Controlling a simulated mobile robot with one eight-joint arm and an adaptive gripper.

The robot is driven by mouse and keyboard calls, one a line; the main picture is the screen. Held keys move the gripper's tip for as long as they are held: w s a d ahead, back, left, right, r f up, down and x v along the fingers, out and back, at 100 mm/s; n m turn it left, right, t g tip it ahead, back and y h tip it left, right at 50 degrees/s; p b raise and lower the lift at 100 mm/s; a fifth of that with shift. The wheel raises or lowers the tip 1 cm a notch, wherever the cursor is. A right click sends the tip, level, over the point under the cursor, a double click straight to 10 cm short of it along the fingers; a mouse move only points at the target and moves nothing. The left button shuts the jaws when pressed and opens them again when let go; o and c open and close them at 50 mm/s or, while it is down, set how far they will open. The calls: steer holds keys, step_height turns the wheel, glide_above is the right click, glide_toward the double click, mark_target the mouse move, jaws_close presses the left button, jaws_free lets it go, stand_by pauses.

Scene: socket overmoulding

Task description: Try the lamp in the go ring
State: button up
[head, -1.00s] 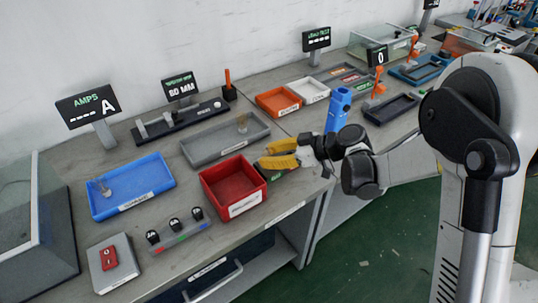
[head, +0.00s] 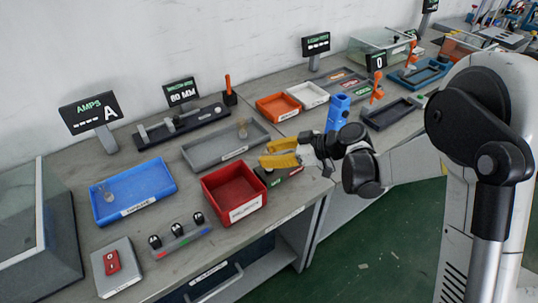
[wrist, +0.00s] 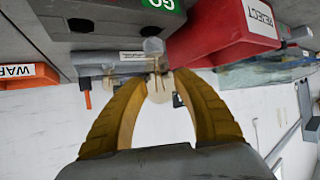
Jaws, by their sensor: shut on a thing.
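My gripper (wrist: 160,78) has two yellow fingers shut on a clear glass lamp (wrist: 153,47), its pale round end showing past the fingertips in the wrist view. In the head view my gripper (head: 264,162) is over the bench just right of the red bin, and the lamp in it cannot be made out. A dark gauge block (head: 268,179) with a green label lies below the fingers, partly hidden by them. The lamp appears apart from the block.
The red reject bin (head: 235,193) stands close beside my gripper. A grey tray (head: 205,155) with a glass lamp (head: 242,130) lies behind. A blue tray (head: 150,190) holds another lamp. Orange (head: 275,108) and white (head: 308,95) trays stand at the back.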

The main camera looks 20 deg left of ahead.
stand_by(0.3)
steer(key=shift+r+p, duration=1.9)
steer(key=shift+r, duration=1.15)
